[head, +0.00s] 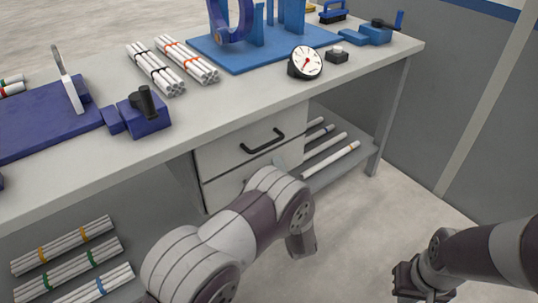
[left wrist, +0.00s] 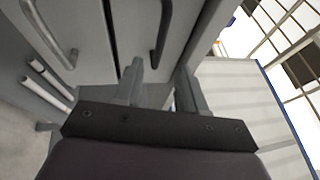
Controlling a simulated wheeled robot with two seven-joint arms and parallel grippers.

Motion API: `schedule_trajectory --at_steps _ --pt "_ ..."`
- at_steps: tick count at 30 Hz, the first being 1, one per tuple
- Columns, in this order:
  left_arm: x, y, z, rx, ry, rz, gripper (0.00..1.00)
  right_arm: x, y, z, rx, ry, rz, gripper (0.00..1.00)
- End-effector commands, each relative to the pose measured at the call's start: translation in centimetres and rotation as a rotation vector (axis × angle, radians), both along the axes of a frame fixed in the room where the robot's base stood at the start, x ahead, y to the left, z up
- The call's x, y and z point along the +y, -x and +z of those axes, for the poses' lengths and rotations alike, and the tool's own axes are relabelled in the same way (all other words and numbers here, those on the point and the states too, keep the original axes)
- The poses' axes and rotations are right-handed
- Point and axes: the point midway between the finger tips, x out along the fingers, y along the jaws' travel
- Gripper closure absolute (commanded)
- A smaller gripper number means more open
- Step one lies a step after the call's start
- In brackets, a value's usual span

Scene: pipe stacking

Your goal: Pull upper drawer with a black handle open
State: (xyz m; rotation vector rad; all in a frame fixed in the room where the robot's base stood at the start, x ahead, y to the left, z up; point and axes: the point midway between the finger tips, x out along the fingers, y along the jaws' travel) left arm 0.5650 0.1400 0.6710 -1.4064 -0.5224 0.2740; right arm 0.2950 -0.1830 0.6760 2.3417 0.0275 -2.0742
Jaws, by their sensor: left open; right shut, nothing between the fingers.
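The upper drawer (head: 225,152) is under the workbench and its front looks flush with the cabinet. Its black handle (head: 262,141) is a horizontal bar; it also shows in the left wrist view (left wrist: 162,35). My left gripper (left wrist: 158,72) is open, with its fingertips at the drawer front, one on each side of the black handle's near end. I cannot tell whether they touch it. In the head view my left arm covers this gripper and much of the lower drawer. My right gripper (head: 408,284) is shut and empty, low over the floor at right.
The lower drawer's handle (left wrist: 52,36) is close beside in the left wrist view. The workbench top (head: 240,105) overhangs the drawers. Loose pipes (head: 330,160) lie on the shelf right of the drawers. Pipe bundles (head: 72,258) lie at lower left. The floor at right is clear.

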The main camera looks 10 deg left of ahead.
Motion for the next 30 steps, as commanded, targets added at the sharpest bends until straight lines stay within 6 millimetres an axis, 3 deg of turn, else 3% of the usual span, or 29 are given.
schedule_trajectory --at_steps 6,10,15,22,23,26,30 --pt "2.8 -4.8 0.7 -0.002 0.004 0.002 0.6 0.0 0.0 -1.9 0.001 0.0 0.0 1.0" --pt "3.9 -6.9 1.2 0.0 0.004 0.001 0.6 0.0 0.0 -2.4 0.001 0.0 0.0 1.0" --pt "4.5 -8.0 1.7 0.001 0.002 -0.002 0.6 0.0 0.0 -2.6 0.001 0.0 0.0 1.0" --pt "4.5 -8.1 1.8 0.001 0.003 -0.002 0.6 0.0 0.0 -2.6 0.001 0.0 0.0 1.0" --pt "4.5 -8.1 1.8 0.001 0.003 -0.002 0.66 0.0 0.0 -2.6 0.001 0.0 0.0 1.0" --pt "4.5 -8.1 1.8 0.001 0.003 -0.002 0.99 0.0 0.0 -2.6 0.001 0.0 0.0 1.0" --pt "4.5 -8.1 1.8 0.001 0.003 -0.003 1.0 0.0 0.0 -2.6 0.001 0.0 0.0 1.0"
